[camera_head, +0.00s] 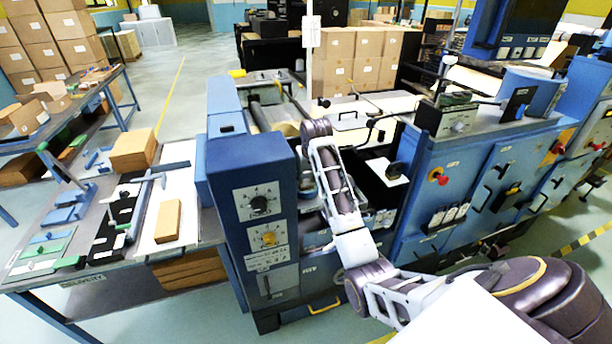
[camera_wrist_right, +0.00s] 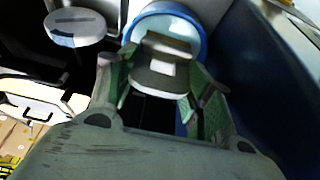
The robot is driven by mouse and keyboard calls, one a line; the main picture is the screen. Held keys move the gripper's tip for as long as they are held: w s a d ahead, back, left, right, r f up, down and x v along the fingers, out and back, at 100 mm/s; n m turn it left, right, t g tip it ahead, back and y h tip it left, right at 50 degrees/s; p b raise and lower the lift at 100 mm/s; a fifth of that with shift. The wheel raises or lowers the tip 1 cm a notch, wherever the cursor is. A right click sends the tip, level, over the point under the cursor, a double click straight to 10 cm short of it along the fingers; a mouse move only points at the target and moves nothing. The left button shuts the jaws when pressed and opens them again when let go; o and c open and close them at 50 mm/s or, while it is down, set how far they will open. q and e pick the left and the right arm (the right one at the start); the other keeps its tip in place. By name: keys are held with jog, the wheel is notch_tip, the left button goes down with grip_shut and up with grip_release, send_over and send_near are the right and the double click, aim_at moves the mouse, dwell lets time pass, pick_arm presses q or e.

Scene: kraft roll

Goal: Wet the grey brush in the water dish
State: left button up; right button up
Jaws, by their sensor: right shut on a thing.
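My right gripper (camera_wrist_right: 161,72) shows in the right wrist view, with green pads on its fingers. It is shut on the grey brush (camera_wrist_right: 160,80), a grey and tan piece between the fingertips. A round dish with a blue rim (camera_wrist_right: 201,40) lies just beyond the brush and overlaps it in the picture. I cannot tell whether the brush touches it or what is inside. In the head view my right arm reaches over the blue machine (camera_head: 240,165). The fingers and brush are not clear there. My left gripper is not in view.
A round pale-topped thing (camera_wrist_right: 75,27) stands left of the dish. A dark blue wall (camera_wrist_right: 258,70) is close on the right. In the head view a workbench (camera_head: 98,178) with tools and brown blocks stands left of the machine. Stacked cartons (camera_head: 350,60) stand behind.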

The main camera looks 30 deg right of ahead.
aim_at(306, 174)
jog(key=shift+f, duration=0.65)
dwell(2.5)
jog(key=shift+r, duration=0.15)
jog(key=shift+r, duration=3.45)
jog(key=shift+s+f, duration=0.1)
